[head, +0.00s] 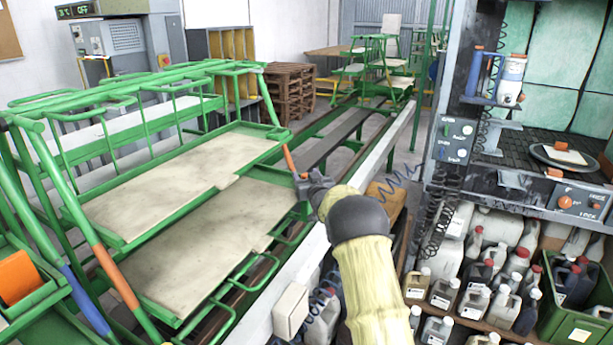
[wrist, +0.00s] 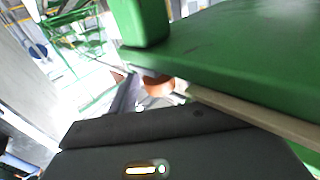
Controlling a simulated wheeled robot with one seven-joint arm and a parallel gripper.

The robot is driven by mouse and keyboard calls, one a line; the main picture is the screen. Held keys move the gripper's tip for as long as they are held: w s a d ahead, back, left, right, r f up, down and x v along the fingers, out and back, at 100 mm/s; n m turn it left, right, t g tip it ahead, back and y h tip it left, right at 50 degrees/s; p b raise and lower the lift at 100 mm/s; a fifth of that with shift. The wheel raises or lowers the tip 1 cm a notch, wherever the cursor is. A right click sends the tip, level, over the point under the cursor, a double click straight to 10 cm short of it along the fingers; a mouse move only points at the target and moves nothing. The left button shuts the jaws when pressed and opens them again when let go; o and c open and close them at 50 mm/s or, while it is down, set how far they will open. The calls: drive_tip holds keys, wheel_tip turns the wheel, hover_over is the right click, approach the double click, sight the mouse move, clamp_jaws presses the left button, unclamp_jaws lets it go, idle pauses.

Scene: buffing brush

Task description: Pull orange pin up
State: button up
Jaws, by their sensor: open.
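The orange pin (head: 289,160) shows as a thin upright orange rod, slightly tilted, at the right corner of the green rack (head: 283,134). My gripper (head: 302,182) is at the lower end of the pin in the head view, with the arm reaching in from the lower right. The wrist view shows a short orange cylinder (wrist: 157,86), likely the pin, under a green rack part (wrist: 230,50) and just beyond the dark gripper body. The gripper is open. Its fingers are mostly hidden, and I cannot tell whether they touch the pin.
The rack holds two beige boards (head: 165,190) left of my gripper. A white rail (head: 375,150) runs behind and beneath my arm. A shelf of bottles (head: 480,290) and a grey machine (head: 540,185) stand at the right. Another orange bar (head: 115,275) is at the left.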

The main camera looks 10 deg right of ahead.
sight(306, 174)
clamp_jaws()
drive_tip(key=shift+w+r+p, duration=0.1)
drive_tip(key=shift+r+p, duration=0.35)
drive_tip(key=shift+r, duration=1.3)
unclamp_jaws()
drive_tip(key=shift+f, duration=0.1)
drive_tip(key=s+d+b, duration=0.2)
drive_tip(key=s+b, duration=0.1)
drive_tip(key=s, duration=1.4)
drive_tip(key=shift+s+d, duration=0.15)
drive_tip(key=shift+d, duration=0.2)
